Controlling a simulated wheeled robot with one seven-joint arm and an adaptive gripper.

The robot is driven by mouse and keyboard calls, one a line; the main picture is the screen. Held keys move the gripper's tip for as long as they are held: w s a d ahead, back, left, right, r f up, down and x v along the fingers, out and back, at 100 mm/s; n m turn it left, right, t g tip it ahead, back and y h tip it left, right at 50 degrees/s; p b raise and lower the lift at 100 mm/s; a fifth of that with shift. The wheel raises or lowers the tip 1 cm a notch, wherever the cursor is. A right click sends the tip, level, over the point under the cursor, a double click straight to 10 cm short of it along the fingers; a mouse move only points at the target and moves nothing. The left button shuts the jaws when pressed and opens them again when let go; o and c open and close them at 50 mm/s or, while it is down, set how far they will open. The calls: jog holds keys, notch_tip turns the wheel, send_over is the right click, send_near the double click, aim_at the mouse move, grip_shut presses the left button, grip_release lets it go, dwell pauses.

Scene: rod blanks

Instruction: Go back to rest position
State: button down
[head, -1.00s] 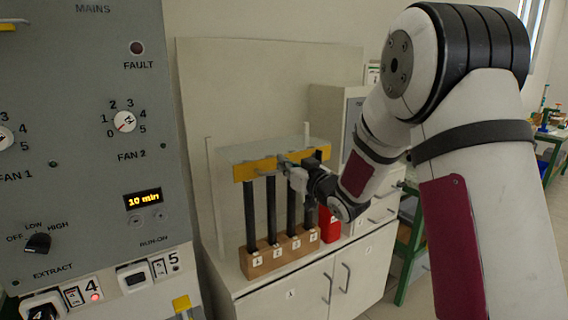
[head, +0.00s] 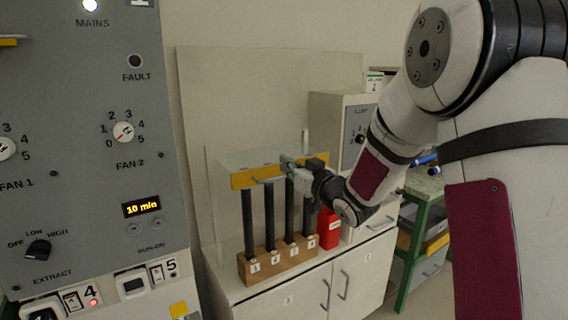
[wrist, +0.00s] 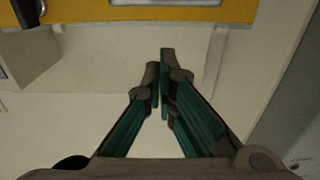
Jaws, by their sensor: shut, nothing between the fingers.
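My gripper (head: 290,163) is in front of the yellow bar of the rod rack in the head view, at the bar's right half. In the wrist view my gripper (wrist: 160,80) has its fingertips together with nothing between them. The yellow bar (wrist: 200,13) runs across the top of that view, beyond the fingertips. Whether the gripper touches the bar cannot be told. Several black rods (head: 269,215) stand upright in a numbered wooden block (head: 262,266) below the bar.
The rack stands on a white cabinet (head: 310,295). A red container (head: 329,229) is right of the block, near my wrist. A grey control panel (head: 75,200) fills the left. A grey-white box (head: 345,115) and a green-framed bench (head: 425,225) are at the right.

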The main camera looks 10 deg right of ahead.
jog(key=s+d+r+m+g+h+p, duration=0.1)
jog(key=s+d+r+g+h+p, duration=0.1)
jog(key=s, duration=0.5)
jog(key=s+d+r+m+g+h+p, duration=0.1)
jog(key=s+r+g+h, duration=0.15)
jog(key=s, duration=0.45)
jog(key=s+d+r+m+g+h+p, duration=0.1)
jog(key=s+d+g+h+p, duration=0.1)
jog(key=s, duration=0.6)
jog(key=s+a+g+p, duration=0.1)
jog(key=s+a+g, duration=0.1)
jog(key=s, duration=1.1)
jog(key=s+a+f+g+p, duration=0.1)
jog(key=s+g, duration=0.3)
jog(key=s, duration=0.9)
jog(key=shift+s+a+m+g+y+p, duration=0.15)
jog(key=shift+a+m+g+y+p, duration=0.25)
jog(key=shift+a+p, duration=0.4)
